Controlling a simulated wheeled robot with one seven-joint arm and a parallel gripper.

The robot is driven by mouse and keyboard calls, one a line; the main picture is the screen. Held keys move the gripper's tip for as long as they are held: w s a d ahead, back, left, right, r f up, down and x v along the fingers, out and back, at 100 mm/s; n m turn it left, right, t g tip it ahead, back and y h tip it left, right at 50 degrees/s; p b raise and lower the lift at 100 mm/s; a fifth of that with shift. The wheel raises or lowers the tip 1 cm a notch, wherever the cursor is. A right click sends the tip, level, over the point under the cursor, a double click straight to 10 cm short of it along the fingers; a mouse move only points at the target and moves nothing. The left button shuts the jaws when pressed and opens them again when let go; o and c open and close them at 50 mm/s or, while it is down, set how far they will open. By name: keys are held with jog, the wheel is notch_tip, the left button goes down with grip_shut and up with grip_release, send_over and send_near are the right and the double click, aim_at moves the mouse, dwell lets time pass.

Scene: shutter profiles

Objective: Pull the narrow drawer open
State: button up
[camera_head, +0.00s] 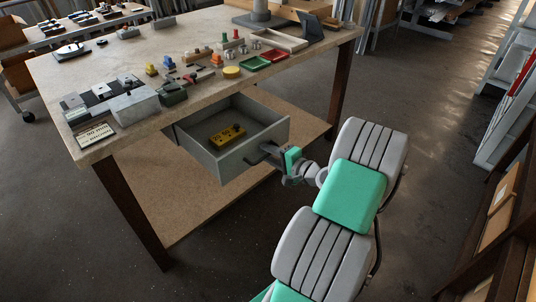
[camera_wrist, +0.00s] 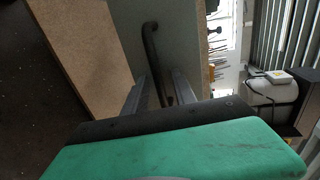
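The grey drawer (camera_head: 262,144) under the workbench stands pulled out, its inside open to view. In the wrist view its front panel (camera_wrist: 185,45) fills the upper middle. A dark bar handle (camera_wrist: 151,45) sticks out from the panel; it also shows in the head view (camera_head: 262,153). My gripper (camera_head: 283,156) is at the handle, in front of the drawer. In the wrist view the two fingers of my gripper (camera_wrist: 161,90) lie either side of the bar, close to it, and appear shut on it. The exact contact is partly hidden.
A yellow block-like item (camera_head: 227,135) lies in the drawer. The workbench top (camera_head: 190,50) carries red and green trays, a grey box and several small parts. A lower shelf (camera_head: 200,205) lies beneath. Shelving (camera_head: 500,215) stands at the right; open floor lies between.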

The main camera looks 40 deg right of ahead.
jog(key=shift+s, duration=0.1)
jog(key=v, duration=0.7)
jog(key=shift+s, duration=0.35)
jog(key=shift+d+r, duration=0.1)
jog(key=w+a+r+n+g+y+p, duration=0.1)
jog(key=w+a+r+n+g+p, duration=0.25)
jog(key=a, duration=0.55)
jog(key=w+a+r+n+g+y+p, duration=0.1)
jog(key=a+n+g+y+p, duration=0.15)
jog(key=a+n+g, duration=0.55)
jog(key=s+a+r+n+h+p, duration=0.5)
jog(key=s+a+r+p, duration=0.2)
jog(key=s+a+r, duration=0.4)
notch_tip(320, 180, up, 2)
jog(key=shift+a+r+g, duration=0.2)
jog(key=shift+a+g, duration=0.25)
jog(key=shift+a, duration=0.75)
